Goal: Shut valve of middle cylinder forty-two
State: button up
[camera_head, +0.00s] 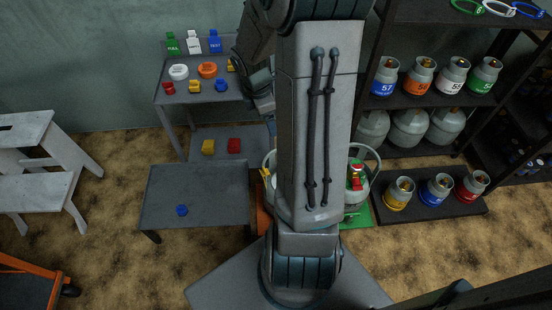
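The middle cylinder forty-two is not visible; my upright arm link covers the middle of the floor group. At the right of the link, part of a grey cylinder (352,208) with a green band shows, with a red valve part on top and a round guard ring. At the left of the link, a thin part of another cylinder with a yellow valve part (265,176) shows. My arm bends over at the top and comes down at the left towards this group. Its far end passes behind the upright link, so my gripper's fingers are hidden.
A low grey table (198,217) holds a blue knob (182,210). Behind it, a grey shelf (222,97) carries tags, rings and coloured knobs. Racks of banded cylinders (418,78) stand at the right. A white step stool (36,160) and an orange cart (35,270) are at the left.

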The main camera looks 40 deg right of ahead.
jog(key=d+f+n+b, duration=0.2)
jog(key=d+f+b, duration=0.1)
jog(key=f, duration=0.8)
jog(key=d+f+n+y+b, duration=0.1)
jog(key=f+b, duration=0.5)
jog(key=f, duration=0.6)
jog(key=w+d+f+n+y+b, duration=0.1)
jog(key=d+f+n+b, duration=0.3)
jog(key=f, duration=0.8)
jog(key=shift+w+d+n, duration=0.1)
jog(key=shift+d+n, duration=0.2)
jog(key=shift+d, duration=0.05)
jog(key=shift+r, duration=0.1)
jog(key=c, duration=1)
